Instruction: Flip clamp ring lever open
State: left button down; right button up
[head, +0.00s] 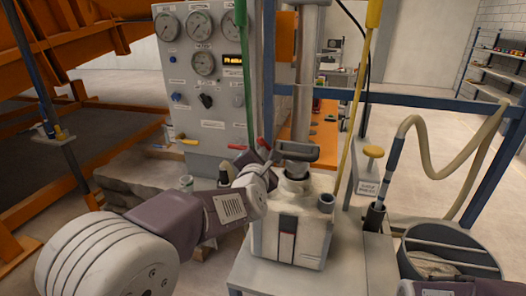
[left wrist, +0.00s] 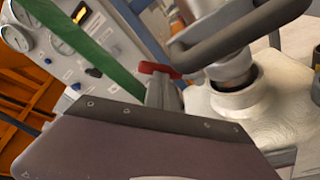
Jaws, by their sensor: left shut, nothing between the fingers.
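A dark grey loop-shaped bar (head: 297,151) lies across the foot of the upright metal tube, just above the neck of a pale vessel (head: 322,250). It looks like the clamp ring lever. In the left wrist view the bar (left wrist: 245,32) is large at the upper right, above the vessel's open-looking collar (left wrist: 235,92). My left gripper (head: 263,155) is shut and empty, just left of the bar; contact cannot be told. A small red piece (left wrist: 158,68) on a grey stem shows beyond my gripper housing. My right gripper is out of view; part of my right arm shows at lower right.
A gauge panel (head: 205,75) stands behind and left of the vessel. A green pole (head: 241,60) and a yellow pole (head: 358,95) rise nearby. A dark bucket (head: 450,252) and a beige hose (head: 440,170) are at right. A grey bench (head: 350,270) carries the vessel.

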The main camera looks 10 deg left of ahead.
pick_arm(q)
jog(key=shift+s+d+r+m, duration=0.1)
jog(key=shift+s+r+m, duration=0.05)
jog(key=shift+r+m, duration=0.3)
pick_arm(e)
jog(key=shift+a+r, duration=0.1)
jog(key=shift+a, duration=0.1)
pick_arm(q)
jog(key=shift+f, duration=0.1)
dwell(1.1)
